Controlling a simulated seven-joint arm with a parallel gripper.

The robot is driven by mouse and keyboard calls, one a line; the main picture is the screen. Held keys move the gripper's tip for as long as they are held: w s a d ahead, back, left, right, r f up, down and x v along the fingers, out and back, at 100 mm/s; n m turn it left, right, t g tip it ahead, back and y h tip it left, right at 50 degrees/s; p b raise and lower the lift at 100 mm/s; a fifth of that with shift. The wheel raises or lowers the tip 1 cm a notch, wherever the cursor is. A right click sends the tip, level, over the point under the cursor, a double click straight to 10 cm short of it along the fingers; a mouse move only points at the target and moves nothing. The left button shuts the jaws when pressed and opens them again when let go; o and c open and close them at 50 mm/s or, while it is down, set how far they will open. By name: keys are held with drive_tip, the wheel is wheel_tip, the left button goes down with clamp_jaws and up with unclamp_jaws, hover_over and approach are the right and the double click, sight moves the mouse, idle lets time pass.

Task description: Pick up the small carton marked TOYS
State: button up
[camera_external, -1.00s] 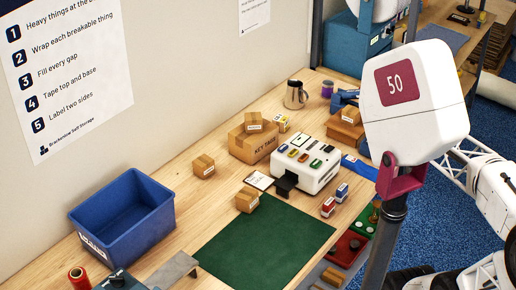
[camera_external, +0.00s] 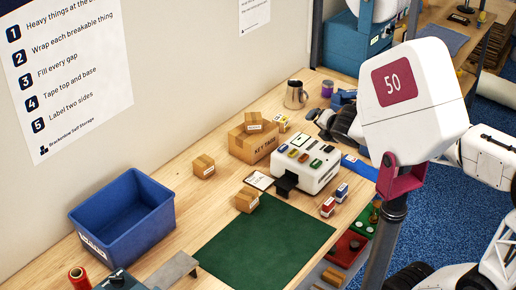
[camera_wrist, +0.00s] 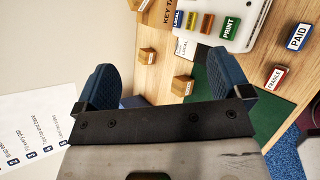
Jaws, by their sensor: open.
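I cannot read TOYS on any carton. One small brown carton (camera_external: 204,166) stands alone on the bench left of the KEY TAGS carton. Another (camera_external: 247,200) stands at the mat's far left corner. A third (camera_external: 253,122) sits on top of the KEY TAGS carton (camera_external: 243,145). In the wrist view two small cartons, one farther from the mat (camera_wrist: 148,56) and one beside it (camera_wrist: 182,86), show beyond my open, empty gripper (camera_wrist: 162,62). In the external view my gripper (camera_external: 338,122) is above the bench's far right part, partly behind the white box-shaped head marked 50.
A blue tub (camera_external: 122,218) stands at the left. A white label machine (camera_external: 306,163) stands beyond the green mat (camera_external: 262,245), with stamps (camera_external: 335,200) beside it. The mat is clear.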

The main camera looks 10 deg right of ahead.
drive_tip(key=a+n+y, duration=0.3)
drive_tip(key=a+n, duration=0.5)
drive_tip(key=a, duration=0.1)
drive_tip(key=n+g+y, duration=0.2)
drive_tip(key=n+y, duration=0.2)
drive_tip(key=n, duration=0.5)
hover_over(254, 199)
drive_tip(key=s+d, duration=0.3)
wheel_tip(254, 199, down, 3)
wheel_tip(254, 199, down, 22)
drive_tip(key=shift+d+f, duration=0.1)
drive_tip(key=shift+f, duration=0.15)
drive_tip(key=shift+x, duration=1.25)
drive_tip(key=shift+f, duration=0.1)
drive_tip(key=shift+x, duration=2.55)
drive_tip(key=shift+s+f, duration=0.1)
drive_tip(key=shift+f, duration=0.05)
